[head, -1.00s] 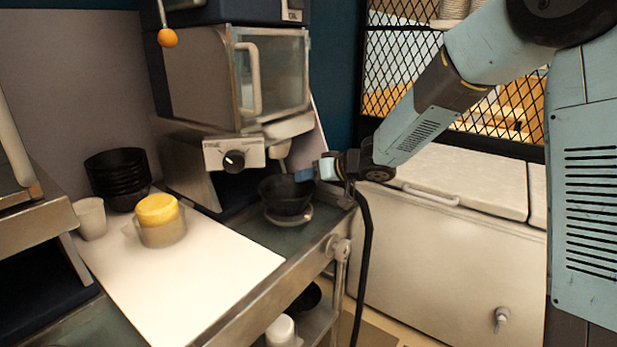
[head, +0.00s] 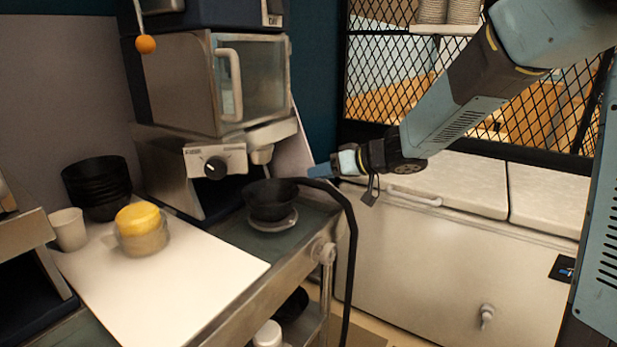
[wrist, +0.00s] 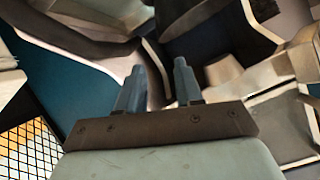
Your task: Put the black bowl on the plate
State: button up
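A black bowl (head: 270,202) sits upright on a small pale round plate (head: 274,226) on the metal counter, below the machine with the knob. The bowl covers most of the plate. My gripper (head: 318,171) is up and to the right of the bowl, apart from its rim. In the wrist view its two blue-grey fingers (wrist: 157,84) stand apart with nothing held between them. I cannot clearly make out the bowl or the plate in the wrist view.
Stacked black bowls (head: 98,186), a white cup (head: 68,230) and a yellow-lidded container (head: 142,230) stand at the left, around a white board (head: 185,285). The machine (head: 205,165) rises behind the bowl. A black hose (head: 350,250) hangs at the right.

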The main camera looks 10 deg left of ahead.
jog(key=shift+v, duration=0.9)
jog(key=w+d+r+m+t+h, duration=0.1)
jog(key=d+r+m+t+h, duration=0.2)
jog(key=d, duration=0.4)
jog(key=w+d+r+m+t+h, duration=0.1)
jog(key=w+d+r+t+h, duration=0.1)
jog(key=d+r+t+h, duration=0.25)
jog(key=s+d+r+m+h, duration=0.1)
jog(key=s+d+m+h, duration=0.15)
jog(key=d, duration=0.45)
jog(key=s+d+r+m+h, duration=0.1)
jog(key=s+d, duration=0.2)
jog(key=d, duration=0.3)
jog(key=s+d+f+g, duration=0.1)
jog(key=s+d+g, duration=0.1)
jog(key=s, duration=0.5)
jog(key=s+d+f+m+g, duration=0.1)
jog(key=s+d+f+g, duration=0.1)
jog(key=s, duration=0.6)
jog(key=s+d+f+g+h, duration=0.1)
jog(key=s+d+f+g, duration=0.1)
jog(key=s, duration=0.6)
jog(key=shift+m, duration=0.35)
